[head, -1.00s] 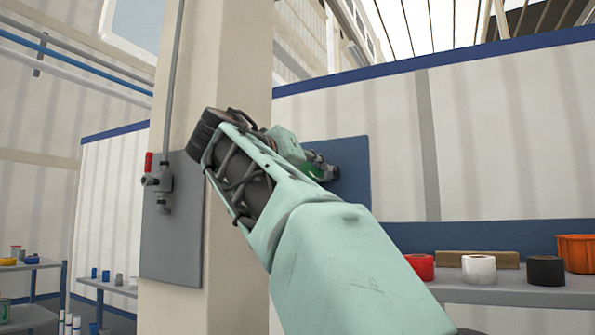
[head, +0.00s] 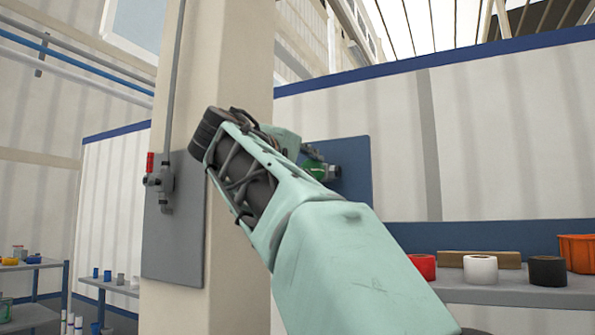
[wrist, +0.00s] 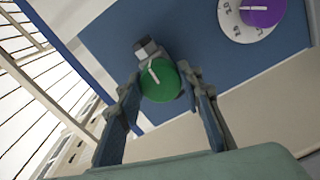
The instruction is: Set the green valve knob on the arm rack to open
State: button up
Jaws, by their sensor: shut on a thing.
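The green valve knob (wrist: 160,82) sits on a blue panel (wrist: 120,50) in the wrist view, with a pale pointer line on its face. The fingers of my gripper (wrist: 163,85) are on both sides of the knob and closed on it. In the head view a part of the green knob (head: 315,168) shows on the blue panel (head: 357,180), beside my arm. My arm hides much of the panel and the gripper in that view.
A purple knob on a white dial (wrist: 262,12) is on the same panel. A red-handled valve (head: 158,182) is on a grey plate on the column at left. A shelf (head: 520,292) at right holds tape rolls and an orange bin (head: 577,252).

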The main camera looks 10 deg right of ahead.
jog(key=shift+n, duration=0.4)
jog(key=o, duration=1.2)
jog(key=shift+c, duration=0.2)
jog(key=shift+a, duration=0.1)
jog(key=v, duration=1.2)
